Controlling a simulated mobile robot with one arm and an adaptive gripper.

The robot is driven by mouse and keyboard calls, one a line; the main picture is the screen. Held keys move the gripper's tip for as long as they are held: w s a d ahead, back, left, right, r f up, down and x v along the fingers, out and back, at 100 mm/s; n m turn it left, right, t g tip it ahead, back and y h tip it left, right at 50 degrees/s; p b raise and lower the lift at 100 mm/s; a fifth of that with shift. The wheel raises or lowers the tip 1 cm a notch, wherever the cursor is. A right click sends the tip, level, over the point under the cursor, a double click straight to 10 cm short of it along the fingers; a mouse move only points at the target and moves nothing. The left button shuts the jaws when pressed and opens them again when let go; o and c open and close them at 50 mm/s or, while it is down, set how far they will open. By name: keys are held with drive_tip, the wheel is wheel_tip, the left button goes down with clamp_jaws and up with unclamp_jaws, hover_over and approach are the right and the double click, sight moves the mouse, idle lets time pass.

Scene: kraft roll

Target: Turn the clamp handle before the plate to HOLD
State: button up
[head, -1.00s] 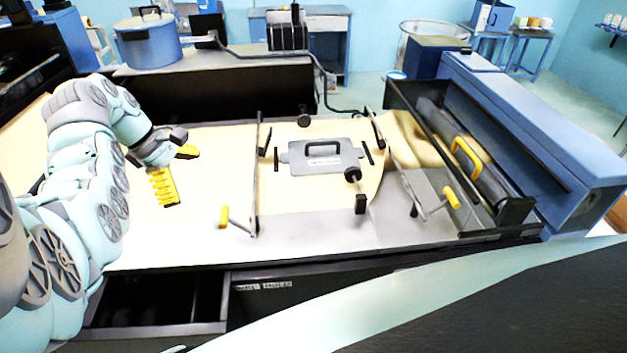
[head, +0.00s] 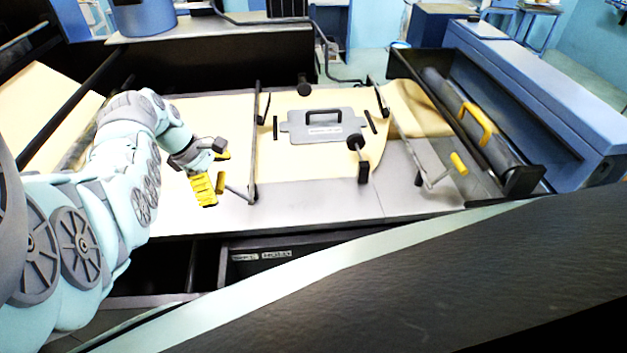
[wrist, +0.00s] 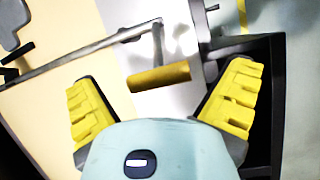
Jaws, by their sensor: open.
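The left clamp handle, a yellow cylinder grip (head: 221,184) on a grey crank arm, stands at the left clamp bar (head: 256,150). In the wrist view this yellow grip (wrist: 158,77) lies between my two fingers, crosswise and apart from both. My gripper (head: 212,172) is open, its yellow pads on either side of the grip; it also shows in the wrist view (wrist: 165,80). The grey plate (head: 295,128) with a dark handle lies on the kraft paper, right of the left bar. A second yellow grip (head: 459,163) stands at the right clamp bar.
The drawer front below the bench edge carries small labels (head: 276,254), one seeming to read HOLD. A black-knobbed post (head: 363,172) stands before the plate. A roll with a yellow handle (head: 476,122) lies at the right. Bare metal bench (head: 310,207) lies in front.

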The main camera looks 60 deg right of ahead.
drive_tip(key=shift+x, duration=1.15)
drive_tip(key=c, duration=1.1)
